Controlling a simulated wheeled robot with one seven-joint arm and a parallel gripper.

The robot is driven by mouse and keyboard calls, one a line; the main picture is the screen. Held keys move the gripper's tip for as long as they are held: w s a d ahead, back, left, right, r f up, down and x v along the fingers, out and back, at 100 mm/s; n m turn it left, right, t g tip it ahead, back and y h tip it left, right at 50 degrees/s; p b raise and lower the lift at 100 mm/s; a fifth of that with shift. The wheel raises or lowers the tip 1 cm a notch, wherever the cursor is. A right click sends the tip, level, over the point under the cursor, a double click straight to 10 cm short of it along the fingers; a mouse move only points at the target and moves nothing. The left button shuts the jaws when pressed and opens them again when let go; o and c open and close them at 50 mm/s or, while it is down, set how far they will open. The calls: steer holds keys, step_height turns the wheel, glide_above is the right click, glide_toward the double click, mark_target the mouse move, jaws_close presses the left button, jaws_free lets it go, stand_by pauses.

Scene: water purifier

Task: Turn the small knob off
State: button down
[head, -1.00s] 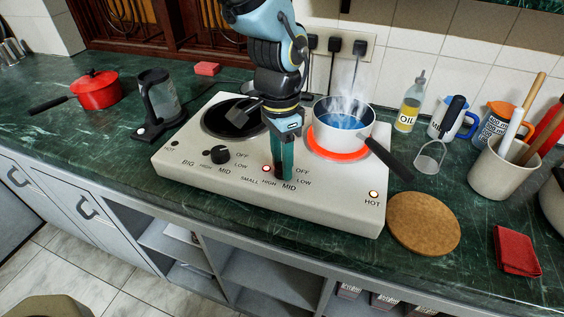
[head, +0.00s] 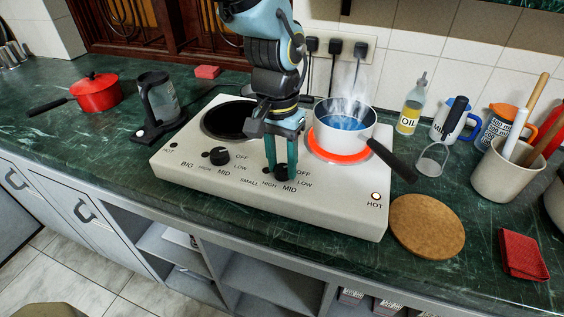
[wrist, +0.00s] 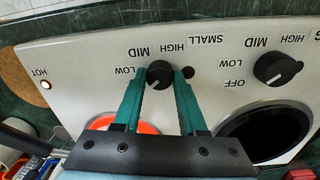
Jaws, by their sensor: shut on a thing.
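The small knob (head: 281,172) is a black dial on the front right of the white hotplate (head: 215,192). My gripper (head: 281,167) points down with its two green fingers on either side of it. In the wrist view my gripper (wrist: 166,76) is shut on the small knob (wrist: 159,74), and a pale mark shows on the knob's lower side. The indicator light (wrist: 188,73) beside it looks dark. The OFF label there is hidden by a finger. The right burner (head: 337,153) glows orange-red under a steaming white pot (head: 342,130).
The big knob (head: 219,156) stands to the left. The pot's black handle (head: 392,161) juts toward the front right. The HOT light (head: 375,196) is lit. A round cork mat (head: 428,226) and red cloth (head: 523,254) lie to the right.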

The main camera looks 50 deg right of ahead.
mark_target(279, 166)
stand_by(0.3)
steer(key=shift+c, duration=2.3)
jaws_free()
steer(key=shift+r, duration=0.1)
step_height(279, 166, up, 11)
steer(key=b, duration=0.1)
steer(key=shift+w+f+b, duration=0.2)
steer(key=shift+w+b, duration=0.05)
steer(key=shift+b, duration=0.1)
steer(key=w+a+f+n+t, duration=0.15)
steer(key=w+a+n, duration=0.25)
steer(key=w+a, duration=0.6)
steer(key=w+a+f+n+g, duration=0.1)
steer(key=w+a+f+n, duration=0.15)
steer(key=w+a, duration=0.75)
steer(key=w+a+f+n+t, duration=0.1)
steer(key=a+n, duration=0.3)
steer(key=a, duration=0.7)
steer(key=w+a+f+n, duration=0.1)
steer(key=w+a+n, duration=0.3)
steer(key=a, duration=0.7)
steer(key=shift+w+a+f+n+t, duration=0.15)
steer(key=shift+w+f+n+t, duration=0.2)
steer(key=shift+f, duration=0.05)
